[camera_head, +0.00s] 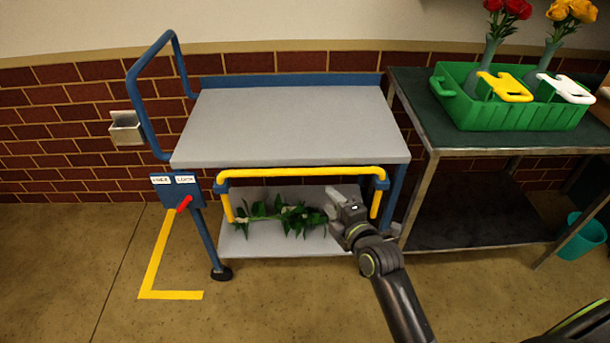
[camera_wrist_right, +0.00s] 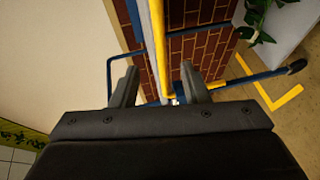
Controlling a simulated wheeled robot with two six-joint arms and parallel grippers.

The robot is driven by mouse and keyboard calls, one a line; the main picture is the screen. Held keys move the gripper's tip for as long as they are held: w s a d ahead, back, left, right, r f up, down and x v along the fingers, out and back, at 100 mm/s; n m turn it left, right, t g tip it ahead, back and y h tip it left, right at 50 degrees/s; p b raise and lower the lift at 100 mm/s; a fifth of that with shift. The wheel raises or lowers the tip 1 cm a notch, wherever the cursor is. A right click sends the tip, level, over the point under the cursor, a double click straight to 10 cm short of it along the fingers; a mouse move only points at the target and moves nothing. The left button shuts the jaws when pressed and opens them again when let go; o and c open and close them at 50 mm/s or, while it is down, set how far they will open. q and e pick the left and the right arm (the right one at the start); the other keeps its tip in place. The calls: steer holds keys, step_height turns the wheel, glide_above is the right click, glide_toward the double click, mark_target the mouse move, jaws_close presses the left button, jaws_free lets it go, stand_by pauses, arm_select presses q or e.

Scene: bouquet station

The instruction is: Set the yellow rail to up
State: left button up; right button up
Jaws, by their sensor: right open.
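The yellow rail (camera_head: 300,172) is on the front of a grey two-level cart, its long bar just below the top shelf's front edge. Its two ends bend down at blue brackets. My right gripper (camera_head: 335,198) is open and empty, just below the bar toward its right end, in front of the lower shelf. In the right wrist view the rail (camera_wrist_right: 158,40) runs in line with the gap between my open fingers (camera_wrist_right: 158,88). I cannot tell whether they touch it. My left gripper is not in view.
The cart's top shelf (camera_head: 290,125) is empty. Leafy stems (camera_head: 285,217) lie on the lower shelf (camera_head: 270,243). A red lever (camera_head: 184,204) sits on a blue labelled plate at the left post. A green crate (camera_head: 520,116) with vases stands on the right table (camera_head: 470,138).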

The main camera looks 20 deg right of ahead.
mark_target(307, 174)
steer(key=x, duration=1.6)
steer(key=shift+w, duration=0.15)
jaws_close()
